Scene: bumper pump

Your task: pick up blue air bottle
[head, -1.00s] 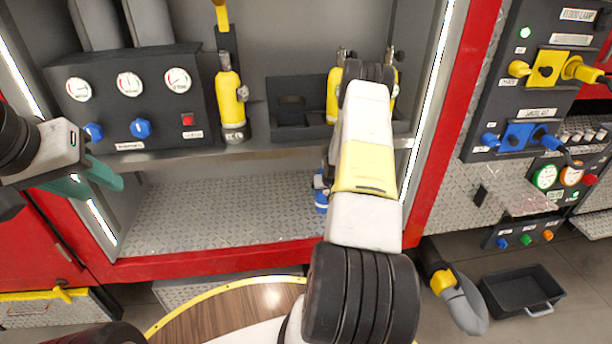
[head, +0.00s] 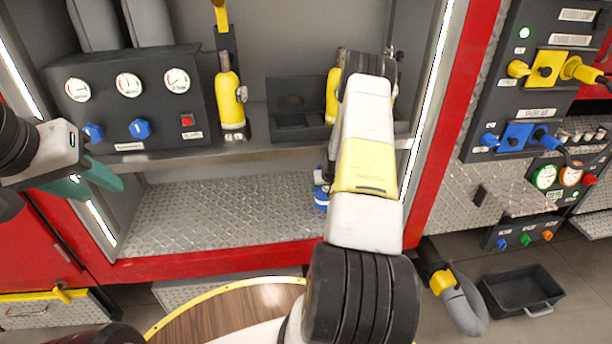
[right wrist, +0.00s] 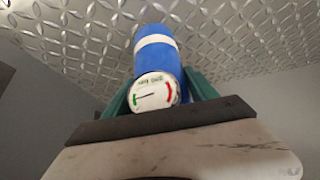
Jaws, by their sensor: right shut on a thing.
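The blue air bottle (right wrist: 158,58) has a white band and a round pressure gauge on its near end. In the right wrist view it lies between the green fingers of my right gripper (right wrist: 158,92), which is shut on it. In the head view only a small blue part of the bottle (head: 321,196) shows beside my right forearm, over the lower metal shelf. My right arm hides the rest and the right gripper there. My left gripper (head: 92,182) is empty at the left, its green fingers apart.
Yellow bottles (head: 229,98) stand on the upper shelf, near a dark tray (head: 290,128) and a gauge panel (head: 130,100). The lower diamond-plate shelf (head: 220,210) is clear to the left of the bottle. Red cabinet frame edges (head: 440,140) bound the opening.

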